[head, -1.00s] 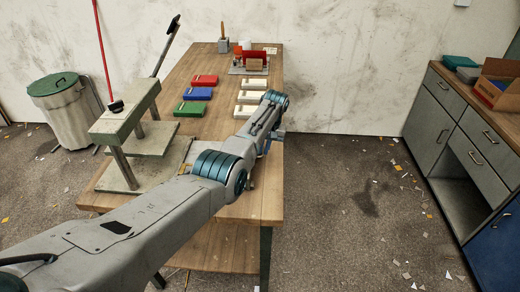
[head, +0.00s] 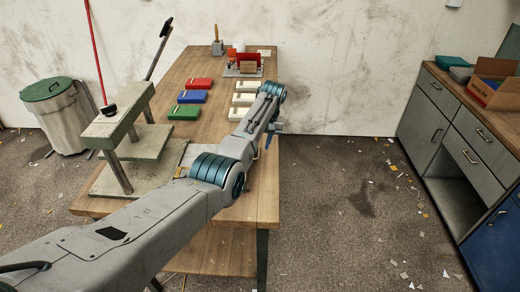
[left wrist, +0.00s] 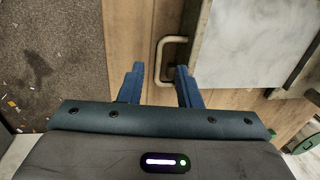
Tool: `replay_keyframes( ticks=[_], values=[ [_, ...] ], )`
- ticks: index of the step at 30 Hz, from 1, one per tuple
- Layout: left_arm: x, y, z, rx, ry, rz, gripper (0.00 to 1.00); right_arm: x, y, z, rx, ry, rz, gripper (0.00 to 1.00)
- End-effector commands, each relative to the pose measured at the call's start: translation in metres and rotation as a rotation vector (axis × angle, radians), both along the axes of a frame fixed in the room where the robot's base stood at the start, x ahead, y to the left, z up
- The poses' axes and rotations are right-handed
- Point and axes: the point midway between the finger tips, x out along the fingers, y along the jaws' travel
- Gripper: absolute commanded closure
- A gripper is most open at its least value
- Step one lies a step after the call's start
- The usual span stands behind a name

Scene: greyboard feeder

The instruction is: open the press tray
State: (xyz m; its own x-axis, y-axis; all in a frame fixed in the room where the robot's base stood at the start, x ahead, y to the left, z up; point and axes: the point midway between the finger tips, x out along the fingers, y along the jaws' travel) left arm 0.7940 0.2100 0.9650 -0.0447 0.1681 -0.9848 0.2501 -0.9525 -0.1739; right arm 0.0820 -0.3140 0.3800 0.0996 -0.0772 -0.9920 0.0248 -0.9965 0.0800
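The press (head: 125,128) stands on the left front of the wooden table, with a long lever rising from it. Its flat grey plate, which looks like the press tray (left wrist: 245,40), fills the upper right of the left wrist view. A pale U-shaped handle (left wrist: 160,58) sticks out from its left edge. My left gripper (left wrist: 159,68) is open, its two blue fingers apart. The handle's outer bar shows between the fingertips; I cannot tell the height gap. My right gripper is not in view.
Red (head: 199,83), blue (head: 192,96) and green (head: 184,112) boxes lie on the table beyond the press. Several white blocks (head: 246,85) lie right of them. A red fixture (head: 244,62) and a small holder (head: 217,47) stand at the back.

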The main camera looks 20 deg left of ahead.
Motion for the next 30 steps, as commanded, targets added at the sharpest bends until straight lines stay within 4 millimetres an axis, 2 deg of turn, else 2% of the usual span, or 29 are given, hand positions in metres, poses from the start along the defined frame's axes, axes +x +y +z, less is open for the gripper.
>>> replay_keyframes(
  ticks=[6,10,15,23,26,30],
  values=[
    [0.003,-0.008,0.042,-0.001,-0.005,-0.001,0.69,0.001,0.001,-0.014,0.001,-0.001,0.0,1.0],
    [0.003,-0.011,0.059,0.0,-0.002,0.0,0.69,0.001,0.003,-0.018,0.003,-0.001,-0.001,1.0],
    [0.003,-0.013,0.07,0.0,-0.002,0.0,0.69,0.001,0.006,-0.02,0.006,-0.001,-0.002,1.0],
    [0.003,-0.013,0.071,0.0,-0.001,0.0,0.69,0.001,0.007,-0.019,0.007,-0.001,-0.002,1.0],
    [0.003,-0.013,0.077,-0.001,-0.001,0.0,0.69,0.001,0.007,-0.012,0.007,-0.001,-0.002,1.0],
    [0.003,-0.013,0.103,-0.001,-0.001,0.0,0.69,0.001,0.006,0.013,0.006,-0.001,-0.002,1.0]
  ],
)
